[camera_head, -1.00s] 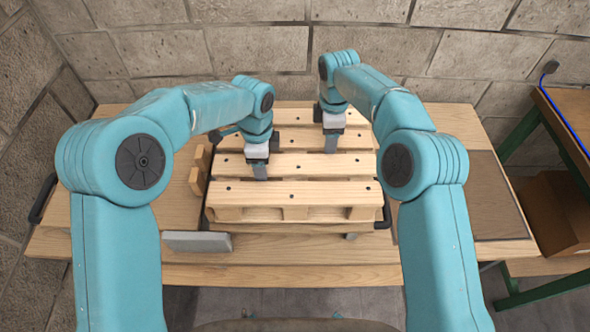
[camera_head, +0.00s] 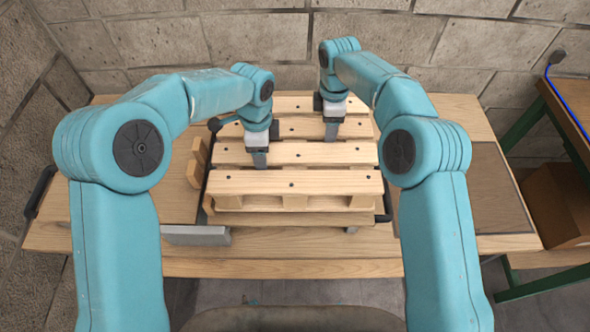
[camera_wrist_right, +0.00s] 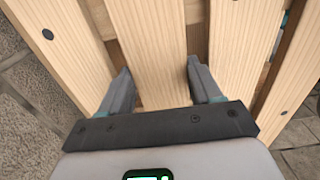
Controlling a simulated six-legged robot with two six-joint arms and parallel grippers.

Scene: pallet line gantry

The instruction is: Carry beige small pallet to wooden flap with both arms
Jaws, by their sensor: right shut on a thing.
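The beige small pallet (camera_head: 225,182) lies slats-up in the middle of the wooden table in the head view. My right gripper (camera_head: 332,136) is at its back right part. In the right wrist view my right gripper (camera_wrist_right: 160,82) has one finger on each side of a slat (camera_wrist_right: 152,45) and is shut on it. My left gripper (camera_head: 259,160) is over the pallet's left middle, its fingertips at a slat; their opening cannot be made out. A darker brown wooden panel (camera_head: 468,195), perhaps the wooden flap, is set at the table's right.
Under the pallet's front shows a wooden layer (camera_head: 290,218) with black handles beside it. A stone wall closes the back. A cardboard box (camera_head: 560,205) is at far right.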

